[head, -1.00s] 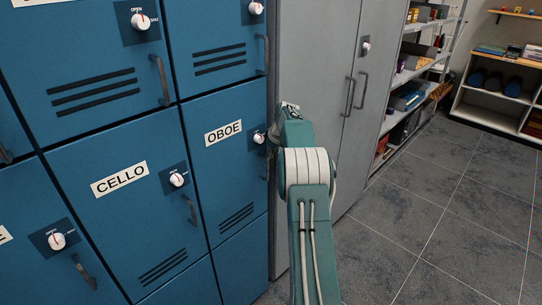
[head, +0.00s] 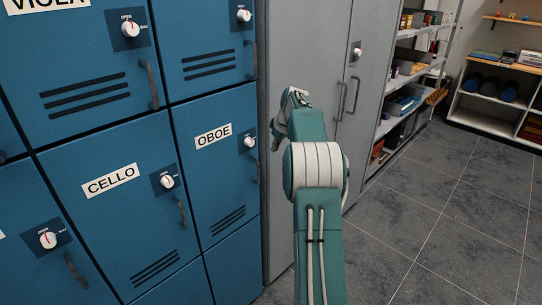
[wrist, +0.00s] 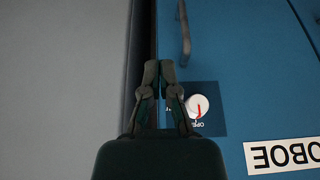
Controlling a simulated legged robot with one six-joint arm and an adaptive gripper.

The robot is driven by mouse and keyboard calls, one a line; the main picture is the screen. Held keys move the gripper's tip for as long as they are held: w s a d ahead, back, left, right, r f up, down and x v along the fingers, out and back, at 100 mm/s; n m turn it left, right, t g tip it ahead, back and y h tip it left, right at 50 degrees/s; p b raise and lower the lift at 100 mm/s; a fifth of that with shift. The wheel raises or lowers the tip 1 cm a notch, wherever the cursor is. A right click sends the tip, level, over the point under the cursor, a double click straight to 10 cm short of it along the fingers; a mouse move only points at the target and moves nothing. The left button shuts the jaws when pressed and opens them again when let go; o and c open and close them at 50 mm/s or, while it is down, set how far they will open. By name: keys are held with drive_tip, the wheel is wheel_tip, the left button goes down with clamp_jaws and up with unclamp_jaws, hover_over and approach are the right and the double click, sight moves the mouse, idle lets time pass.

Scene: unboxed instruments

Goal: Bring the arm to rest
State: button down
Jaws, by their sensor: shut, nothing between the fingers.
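My arm (head: 319,235) is teal with a pale banded joint and reaches forward in the head view. My gripper (head: 275,138) is small there, in front of the seam between the blue lockers and the grey cabinet. In the wrist view the fingers of my gripper (wrist: 160,66) are together and hold nothing. The OBOE locker door (head: 222,175) looks shut. Its white knob (head: 249,141) is just left of my gripper, and the knob also shows in the wrist view (wrist: 197,105) to the right of the fingers, with a red mark.
The CELLO locker (head: 130,205) and other blue lockers fill the left. A tall grey cabinet (head: 310,60) with handles stands behind my gripper. Shelves (head: 412,75) with boxes are further right. The grey tiled floor (head: 440,210) on the right is clear.

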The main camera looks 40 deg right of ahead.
drive_tip(key=s+a+r, duration=0.4)
drive_tip(key=a, duration=0.4)
drive_tip(key=s+a+r, duration=0.4)
drive_tip(key=a+r, duration=0.1)
drive_tip(key=a, duration=0.4)
drive_tip(key=s+a+r, duration=0.4)
drive_tip(key=a, duration=0.4)
drive_tip(key=s+a+f, duration=0.2)
drive_tip(key=s+a, duration=0.2)
drive_tip(key=s, duration=0.3)
drive_tip(key=s+a+f+m, duration=0.1)
drive_tip(key=s+a+f, duration=0.1)
drive_tip(key=s+a, duration=0.3)
drive_tip(key=s+a+f+t, duration=0.1)
drive_tip(key=s+a+f, duration=0.2)
drive_tip(key=s, duration=0.7)
drive_tip(key=shift+s+a+m+h, duration=0.15)
drive_tip(key=shift+a+m+h, duration=0.15)
drive_tip(key=shift+a, duration=0.45)
